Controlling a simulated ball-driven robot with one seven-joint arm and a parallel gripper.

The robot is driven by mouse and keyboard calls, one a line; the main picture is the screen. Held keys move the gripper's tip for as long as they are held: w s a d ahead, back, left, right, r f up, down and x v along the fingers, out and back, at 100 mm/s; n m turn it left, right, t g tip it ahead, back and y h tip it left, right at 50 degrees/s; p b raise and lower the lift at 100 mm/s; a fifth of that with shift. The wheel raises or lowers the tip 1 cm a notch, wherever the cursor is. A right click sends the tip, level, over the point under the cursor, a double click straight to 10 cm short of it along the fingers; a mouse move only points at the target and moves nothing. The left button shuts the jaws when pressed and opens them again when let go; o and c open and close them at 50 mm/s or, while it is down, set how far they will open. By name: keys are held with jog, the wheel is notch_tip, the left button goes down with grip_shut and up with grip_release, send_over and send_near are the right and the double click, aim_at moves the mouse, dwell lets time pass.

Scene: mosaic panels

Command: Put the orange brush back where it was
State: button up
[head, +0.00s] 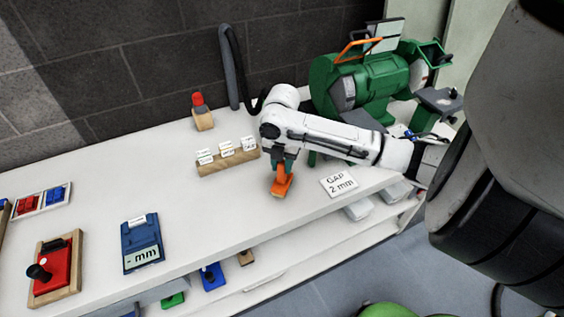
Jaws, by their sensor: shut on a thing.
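The orange brush (282,186) is on the white bench, to the right of the wooden card holder and left of the "GAP 2 mm" card. My gripper (285,168) is above it, pointing down, with its jaws shut on the brush's upper part. The brush is roughly upright and slightly tilted. Its lower end is at or just above the bench top; I cannot tell whether it touches. My gripper hides the upper part of the brush.
A wooden holder with small cards (229,162) stands just left. The "GAP 2 mm" card (340,184) lies right. A green machine (375,80) stands behind. A blue gauge (142,244) and red panel (56,270) are at left. Bench between holder and gauge is clear.

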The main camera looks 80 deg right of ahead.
jog(key=shift+f, duration=0.1)
jog(key=o, duration=1)
